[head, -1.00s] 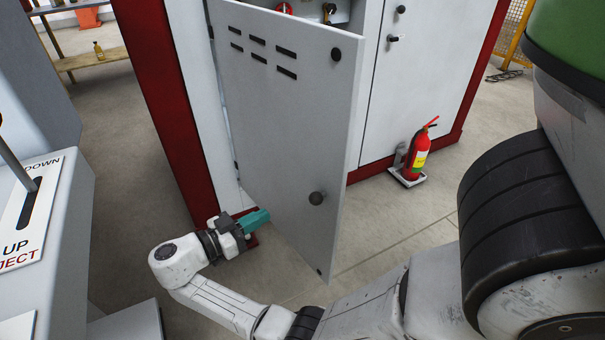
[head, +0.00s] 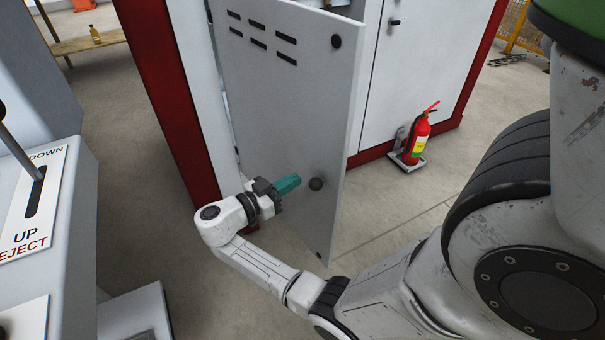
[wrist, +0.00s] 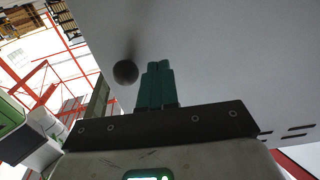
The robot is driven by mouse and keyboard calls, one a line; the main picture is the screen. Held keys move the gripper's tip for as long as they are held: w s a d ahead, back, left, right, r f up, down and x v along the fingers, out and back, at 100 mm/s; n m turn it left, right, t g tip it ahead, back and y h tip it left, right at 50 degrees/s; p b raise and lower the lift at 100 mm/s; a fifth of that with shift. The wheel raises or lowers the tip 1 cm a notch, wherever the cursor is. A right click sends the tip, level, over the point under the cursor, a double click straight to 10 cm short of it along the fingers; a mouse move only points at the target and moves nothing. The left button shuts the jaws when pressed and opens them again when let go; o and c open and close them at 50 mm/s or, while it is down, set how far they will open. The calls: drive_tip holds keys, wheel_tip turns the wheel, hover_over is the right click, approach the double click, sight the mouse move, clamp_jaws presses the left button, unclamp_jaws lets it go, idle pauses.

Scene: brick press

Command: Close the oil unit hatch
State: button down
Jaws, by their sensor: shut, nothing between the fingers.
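The oil unit hatch (head: 275,110) is a light grey door with dark vent slots near its top. It stands open, swung out from the red and white cabinet. A round dark knob (head: 316,184) sits low near its free edge, and another (head: 336,42) sits near the top. My gripper (head: 298,180) has teal fingers, shut and empty. It is in front of the hatch's outer face, just left of the lower knob. In the wrist view the shut fingers (wrist: 156,70) point at the grey hatch face (wrist: 215,60), with a dark knob (wrist: 126,72) to their left. I cannot tell whether they touch the face.
A red fire extinguisher (head: 417,138) stands on the floor by the cabinet's closed door (head: 410,70). A grey console (head: 45,220) with a lever is at the left. A wooden bench (head: 85,43) is at the back left.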

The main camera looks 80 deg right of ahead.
sight(312, 171)
drive_tip(key=shift+x, duration=2)
drive_tip(key=shift+d, duration=0.15)
